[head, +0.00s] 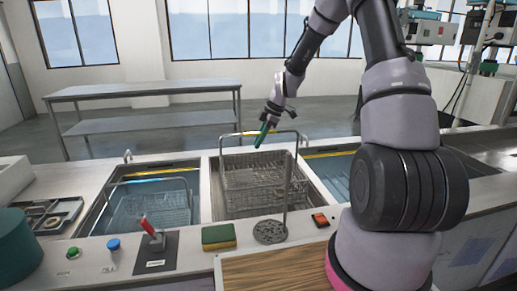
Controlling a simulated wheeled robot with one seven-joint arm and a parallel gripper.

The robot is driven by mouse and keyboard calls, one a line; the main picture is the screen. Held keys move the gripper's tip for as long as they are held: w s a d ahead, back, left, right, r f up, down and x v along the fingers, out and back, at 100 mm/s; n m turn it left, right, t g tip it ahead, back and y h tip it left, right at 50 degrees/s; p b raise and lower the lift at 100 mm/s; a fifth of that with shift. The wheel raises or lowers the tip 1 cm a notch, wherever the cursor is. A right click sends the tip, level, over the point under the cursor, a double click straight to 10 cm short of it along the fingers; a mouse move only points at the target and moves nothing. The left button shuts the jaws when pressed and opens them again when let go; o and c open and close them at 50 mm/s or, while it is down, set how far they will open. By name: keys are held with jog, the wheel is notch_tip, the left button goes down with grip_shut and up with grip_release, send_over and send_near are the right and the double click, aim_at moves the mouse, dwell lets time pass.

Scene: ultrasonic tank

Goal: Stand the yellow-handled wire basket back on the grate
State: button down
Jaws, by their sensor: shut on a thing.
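A wire basket (255,186) hangs or stands in the middle tank, upright as far as I can tell. My gripper (263,134) has green fingers and reaches down from the back. It is shut on the handle near its middle. The grate is not clearly visible; the basket and tank walls hide the bottom of the middle tank (211,190). I cannot tell whether the basket touches anything below.
A second wire basket (152,208) sits in the left tank's blue liquid. A third tank (335,180) lies right, partly behind my arm. A round mesh skimmer (270,232) with an upright rod, a sponge (218,237) and a red lever (149,227) are in front.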

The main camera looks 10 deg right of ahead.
jog(key=shift+f, duration=1.3)
jog(key=c, duration=0.8)
grip_release()
jog(key=shift+f, duration=0.1)
jog(key=shift+c, duration=0.2)
jog(key=v, duration=1.2)
jog(key=s+r+m+t+h, duration=0.2)
jog(key=s+r+m+h, duration=0.1)
jog(key=s+r+m, duration=1)
jog(key=s+r+m+t, duration=0.1)
jog(key=s+r+m, duration=0.1)
jog(key=s, duration=0.3)
jog(key=s+d+r+m+t, duration=0.1)
jog(key=s+r+m, duration=0.2)
jog(key=s, duration=0.3)
jog(key=s+r+m+t, duration=0.1)
jog(key=s+r+m, duration=0.1)
jog(key=s+m, duration=0.2)
jog(key=shift+s+d+r+m+y, duration=0.2)
jog(key=shift+s+m+y, duration=0.1)
jog(key=shift+s, duration=0.45)
